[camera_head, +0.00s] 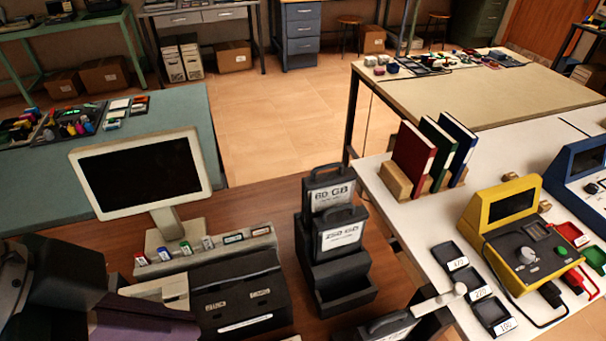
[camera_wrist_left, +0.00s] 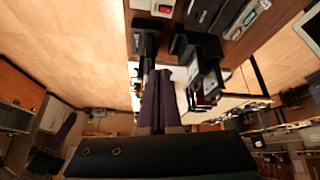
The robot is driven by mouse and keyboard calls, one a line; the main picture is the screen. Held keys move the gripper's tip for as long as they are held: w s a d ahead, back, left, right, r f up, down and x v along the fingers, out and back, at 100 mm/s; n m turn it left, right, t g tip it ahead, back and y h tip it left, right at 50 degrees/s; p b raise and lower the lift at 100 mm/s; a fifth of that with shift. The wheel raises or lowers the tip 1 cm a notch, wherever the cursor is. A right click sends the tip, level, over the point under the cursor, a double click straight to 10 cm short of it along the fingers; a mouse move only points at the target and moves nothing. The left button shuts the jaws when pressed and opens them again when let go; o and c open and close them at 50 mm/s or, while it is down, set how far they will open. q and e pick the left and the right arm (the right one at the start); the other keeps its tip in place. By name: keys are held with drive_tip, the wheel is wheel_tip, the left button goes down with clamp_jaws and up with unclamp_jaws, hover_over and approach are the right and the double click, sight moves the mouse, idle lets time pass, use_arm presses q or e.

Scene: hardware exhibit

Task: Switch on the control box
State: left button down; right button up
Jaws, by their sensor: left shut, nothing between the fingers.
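A cream box with a red rocker switch (camera_wrist_left: 163,8) shows at the top edge of the left wrist view; I take it for the control box. In the head view, a cream block (camera_head: 160,290) beside the black slotted unit may be the same box; its switch cannot be made out there. My left gripper (camera_head: 165,322) is at the lower left, close in front of that block. In the left wrist view its dark purple fingers (camera_wrist_left: 158,85) lie together, shut and empty, apart from the red switch. My right gripper is not in view.
A cream monitor (camera_head: 142,172) stands behind the black slotted unit (camera_head: 235,295) on the brown table. Black cartridges in a holder (camera_head: 335,270) stand to its right. A white table (camera_head: 410,225) at right carries binders and a yellow instrument (camera_head: 515,235). Brown tabletop between them is partly bare.

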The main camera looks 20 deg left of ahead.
use_arm(q)
drive_tip(key=w+a+f+m+h+b, duration=0.1)
drive_tip(key=w+f+b, duration=0.3)
drive_tip(key=f+b, duration=1.3)
drive_tip(key=shift+m+t+h, duration=0.4)
drive_tip(key=shift+m+h, duration=0.5)
drive_tip(key=shift+a, duration=0.1)
drive_tip(key=shift+f, duration=0.1)
drive_tip(key=b+x, duration=0.1)
drive_tip(key=x, duration=0.9)
wheel_tip(320, 180, down, 3)
drive_tip(key=shift+f+b, duration=0.2)
drive_tip(key=shift+b, duration=0.35)
drive_tip(key=shift+f, duration=0.3)
